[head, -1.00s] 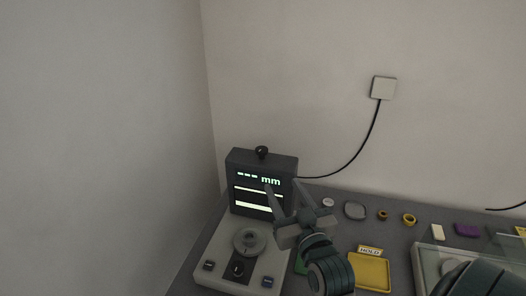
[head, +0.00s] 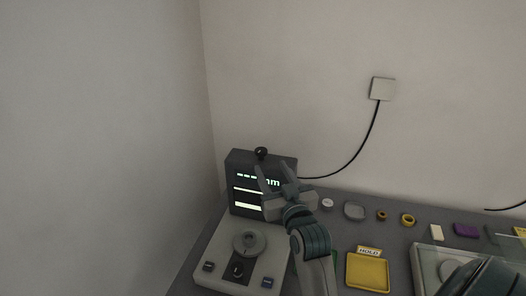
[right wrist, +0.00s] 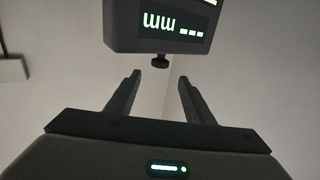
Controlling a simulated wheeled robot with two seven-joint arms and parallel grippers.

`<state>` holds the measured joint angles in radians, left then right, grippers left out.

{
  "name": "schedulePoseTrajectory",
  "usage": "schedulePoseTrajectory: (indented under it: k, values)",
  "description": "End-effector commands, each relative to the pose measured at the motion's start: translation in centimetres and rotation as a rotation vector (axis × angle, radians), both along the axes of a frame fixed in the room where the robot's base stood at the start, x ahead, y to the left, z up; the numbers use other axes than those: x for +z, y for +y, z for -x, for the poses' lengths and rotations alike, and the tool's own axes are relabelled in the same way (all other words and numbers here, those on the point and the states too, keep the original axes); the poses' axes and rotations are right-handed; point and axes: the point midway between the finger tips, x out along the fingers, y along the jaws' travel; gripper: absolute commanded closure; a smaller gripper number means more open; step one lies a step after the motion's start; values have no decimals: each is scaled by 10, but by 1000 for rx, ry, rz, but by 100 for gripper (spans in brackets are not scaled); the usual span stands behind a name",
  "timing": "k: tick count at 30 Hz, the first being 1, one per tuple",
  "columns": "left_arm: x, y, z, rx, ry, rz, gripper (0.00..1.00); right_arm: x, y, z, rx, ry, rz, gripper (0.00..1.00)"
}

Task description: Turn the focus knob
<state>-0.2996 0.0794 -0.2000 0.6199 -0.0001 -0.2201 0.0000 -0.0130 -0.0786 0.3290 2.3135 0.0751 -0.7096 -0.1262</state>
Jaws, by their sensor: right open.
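The measuring device has an upright dark display box (head: 245,185) with lit "mm" text and bars. A small black knob (head: 261,152) stands on its top edge; in the right wrist view this knob (right wrist: 160,61) shows upside down, between and beyond the fingertips. Another dark knob (head: 238,270) sits on the device's pale base (head: 217,252). Which one is the focus knob is not labelled. My right gripper (head: 271,168) is open and empty in front of the display, its fingers pointing up toward the top knob, apart from it. The gripper (right wrist: 160,78) covers part of the display. My left gripper is not in view.
A round stage (head: 249,242) sits on the base. To the right lie a yellow tray (head: 367,284) marked HOLD, a grey dish (head: 354,211), small rings (head: 408,220) and a purple block (head: 466,230). A cable (head: 362,143) runs to a wall box (head: 382,89). The wall is close behind.

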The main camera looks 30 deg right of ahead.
Motion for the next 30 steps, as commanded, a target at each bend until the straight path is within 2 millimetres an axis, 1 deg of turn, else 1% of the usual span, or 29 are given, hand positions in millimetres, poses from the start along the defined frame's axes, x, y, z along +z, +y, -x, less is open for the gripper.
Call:
schedulePoseTrajectory:
  k: [1, 9, 15, 21, 29, 30]
  values:
    - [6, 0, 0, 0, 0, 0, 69, 3, -3, -10, 0, 1, 0, 52]
    - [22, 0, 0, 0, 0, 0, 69, 3, -16, -54, -1, 1, 0, 52]
    - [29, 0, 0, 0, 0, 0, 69, 1, -23, -76, -1, 1, 1, 52]
    - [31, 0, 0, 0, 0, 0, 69, 0, -25, -85, -1, 1, 2, 52]
    - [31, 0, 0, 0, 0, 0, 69, 0, -25, -86, 0, 0, 1, 52]
    - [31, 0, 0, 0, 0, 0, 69, 0, -25, -86, 0, 0, 1, 54]
